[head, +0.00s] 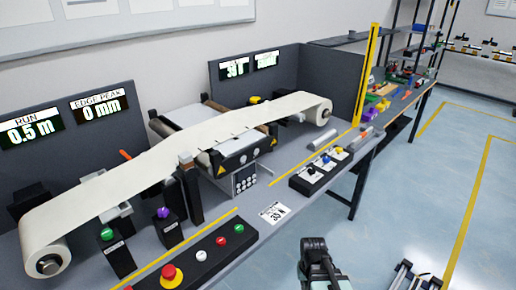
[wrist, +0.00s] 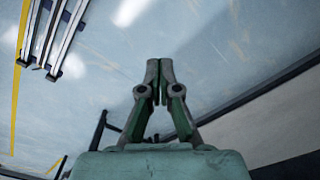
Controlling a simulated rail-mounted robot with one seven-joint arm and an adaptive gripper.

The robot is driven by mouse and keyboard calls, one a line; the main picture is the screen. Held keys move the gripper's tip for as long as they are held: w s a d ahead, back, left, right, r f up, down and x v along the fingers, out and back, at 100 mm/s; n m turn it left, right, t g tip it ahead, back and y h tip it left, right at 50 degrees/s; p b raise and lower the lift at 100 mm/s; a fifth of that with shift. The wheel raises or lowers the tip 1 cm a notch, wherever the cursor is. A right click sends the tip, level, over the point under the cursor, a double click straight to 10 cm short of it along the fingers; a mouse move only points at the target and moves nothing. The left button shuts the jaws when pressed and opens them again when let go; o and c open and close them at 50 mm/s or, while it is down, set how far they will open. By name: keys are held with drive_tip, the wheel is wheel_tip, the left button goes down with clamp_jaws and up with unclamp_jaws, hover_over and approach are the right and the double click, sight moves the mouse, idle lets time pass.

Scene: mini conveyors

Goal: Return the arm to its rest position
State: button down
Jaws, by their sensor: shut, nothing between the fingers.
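My gripper (head: 316,250) shows at the bottom of the head view, in front of the bench edge and over the floor. It touches nothing there. In the wrist view my gripper (wrist: 160,72) points at the blue-grey floor, with its fingertips together and nothing between them. Most of the arm behind it is outside the head view.
A grey bench (head: 290,185) carries a mini conveyor with a white belt (head: 150,165), a button panel (head: 195,255) and a knob box (head: 325,172). A yellow post (head: 366,75) stands at its right end. Open floor (head: 410,200) lies to the right. Metal rails (head: 405,278) show at the bottom.

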drive_tip(key=s+f+g, duration=0.2)
drive_tip(key=s+f, duration=0.4)
drive_tip(key=s, duration=0.4)
drive_tip(key=s+f+g, duration=0.2)
drive_tip(key=s+f, duration=0.4)
drive_tip(key=s, duration=0.4)
drive_tip(key=s+f+g, duration=0.3)
drive_tip(key=s+f, duration=0.3)
drive_tip(key=s, duration=0.3)
drive_tip(key=shift+s+f, duration=0.25)
drive_tip(key=shift+s, duration=0.15)
